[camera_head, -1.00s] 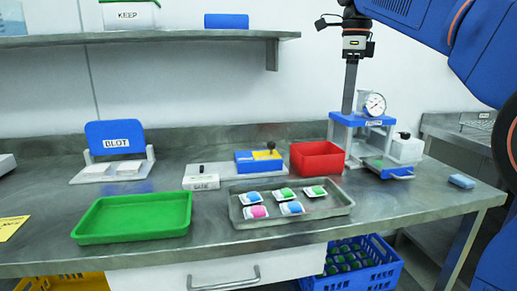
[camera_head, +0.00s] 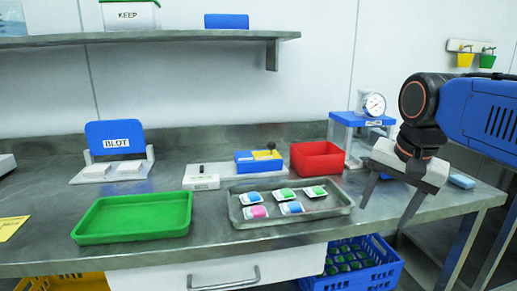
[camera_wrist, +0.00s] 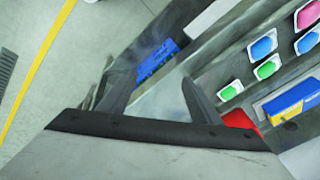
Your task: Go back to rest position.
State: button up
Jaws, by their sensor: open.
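A grey tray (camera_head: 293,221) holds several coloured pods. A red bin (camera_head: 317,158), a blue and yellow block (camera_head: 258,161) and a green tray (camera_head: 132,218) stand on the bench. A blue crate (camera_head: 365,270) is below. A blue sponge (camera_head: 462,181) lies at the right end.

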jog(key=s+f+n, duration=0.4)
jog(key=s+f, duration=0.1)
jog(key=f, duration=0.3)
jog(key=s+d+f+n+t, duration=0.1)
jog(key=s+f+n, duration=0.3)
jog(key=f, duration=0.4)
jog(key=shift+s+d+f+t, duration=0.3)
jog(key=shift+s+f, duration=0.1)
jog(key=shift+s, duration=0.2)
